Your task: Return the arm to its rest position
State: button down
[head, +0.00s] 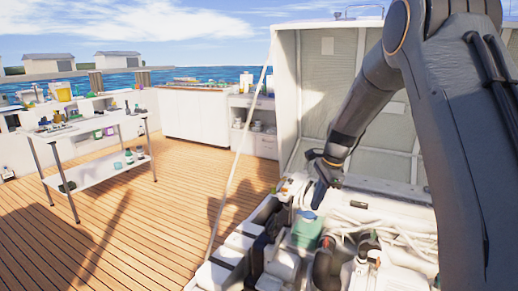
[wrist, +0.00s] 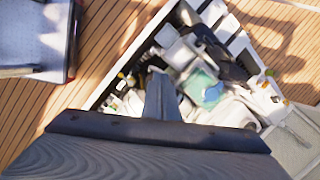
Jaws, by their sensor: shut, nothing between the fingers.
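My arm comes down from the upper right of the head view, and my gripper (head: 318,192) hangs over the open engine hatch (head: 222,273). The fingers are shut with nothing between them. In the wrist view my gripper (wrist: 160,90) points down at the hatch, with its fingers together above the engine parts. A teal container (head: 307,230) sits in the hatch just below the gripper; it also shows in the wrist view (wrist: 203,86), right of the fingers. I cannot tell how large the gap to the parts is.
The raised hatch lid (head: 313,90) stands behind my arm, and a thin pole (head: 238,150) rises at the hatch's left. Hoses (head: 385,225) and engine parts fill the hatch. A metal table (head: 95,128) with bottles stands at left. The wooden deck (head: 150,220) between is clear.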

jog(key=s+r+n+p, duration=0.2)
jog(key=s+n, duration=0.3)
jog(key=s, duration=0.7)
jog(key=s+r+n+h+p, duration=0.1)
jog(key=s+n, duration=0.5)
jog(key=s, duration=0.6)
jog(key=s+r+n+g+h+p, duration=0.1)
jog(key=s+r+n+p, duration=0.3)
jog(key=s, duration=0.8)
jog(key=shift+s+r+n, duration=0.3)
jog(key=shift+r+n, duration=0.4)
jog(key=shift+r, duration=0.15)
jog(key=shift+d, duration=0.1)
